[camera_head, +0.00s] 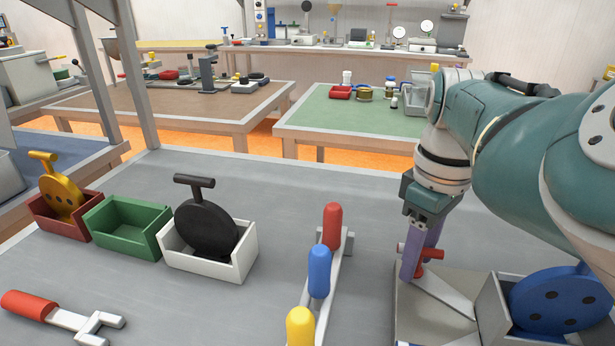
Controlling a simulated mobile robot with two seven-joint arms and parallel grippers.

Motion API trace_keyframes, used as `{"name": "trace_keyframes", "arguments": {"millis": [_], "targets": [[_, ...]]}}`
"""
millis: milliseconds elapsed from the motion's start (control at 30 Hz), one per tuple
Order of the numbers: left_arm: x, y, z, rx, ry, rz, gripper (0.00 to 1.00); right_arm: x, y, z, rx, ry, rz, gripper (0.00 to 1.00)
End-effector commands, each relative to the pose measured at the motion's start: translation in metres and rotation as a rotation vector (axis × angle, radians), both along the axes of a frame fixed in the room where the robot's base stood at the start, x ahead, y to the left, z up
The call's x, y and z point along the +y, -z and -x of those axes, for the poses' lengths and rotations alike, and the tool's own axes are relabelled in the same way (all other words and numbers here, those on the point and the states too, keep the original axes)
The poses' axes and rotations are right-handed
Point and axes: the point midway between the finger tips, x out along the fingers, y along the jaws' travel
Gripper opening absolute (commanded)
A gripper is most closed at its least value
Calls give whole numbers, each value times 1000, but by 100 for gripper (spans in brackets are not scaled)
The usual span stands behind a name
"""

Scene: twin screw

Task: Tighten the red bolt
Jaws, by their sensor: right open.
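The red bolt (434,252) is a small red piece with a crossbar top, standing on the grey metal fixture (415,316) at the lower right. My right gripper (418,266) points down at it with its purple fingers open. The fingers are around or just beside the bolt and hide part of it; I cannot tell whether they touch it. A blue disc (558,300) with dark holes sits in the box part of the fixture to the right. My left gripper is not in view.
A rack with red (332,226), blue (319,270) and yellow (300,326) handles stands left of the fixture. Red (84,228), green (128,246) and white (210,264) boxes line the left. A red-handled fork tool (30,304) lies front left. Grey tabletop (200,315) between is clear.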

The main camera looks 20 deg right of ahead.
Motion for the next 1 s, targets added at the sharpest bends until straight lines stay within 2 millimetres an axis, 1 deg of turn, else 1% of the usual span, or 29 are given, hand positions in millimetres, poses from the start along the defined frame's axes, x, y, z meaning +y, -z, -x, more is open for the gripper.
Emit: {"name": "trace_keyframes", "arguments": {"millis": [67, 267, 300, 700, 1000], "targets": [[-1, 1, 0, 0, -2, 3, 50, 0, 3, 0, 1, 0, 0, 47], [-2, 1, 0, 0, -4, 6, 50, 0, 3, 0, 0, 0, 0, 47], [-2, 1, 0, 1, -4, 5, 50, 0, 3, 0, 0, 0, 0, 45], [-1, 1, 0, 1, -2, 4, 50, 0, 2, 0, 0, 0, 0, 0], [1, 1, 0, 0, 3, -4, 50, 0, 2, 0, 0, 0, 0, 0]]}}
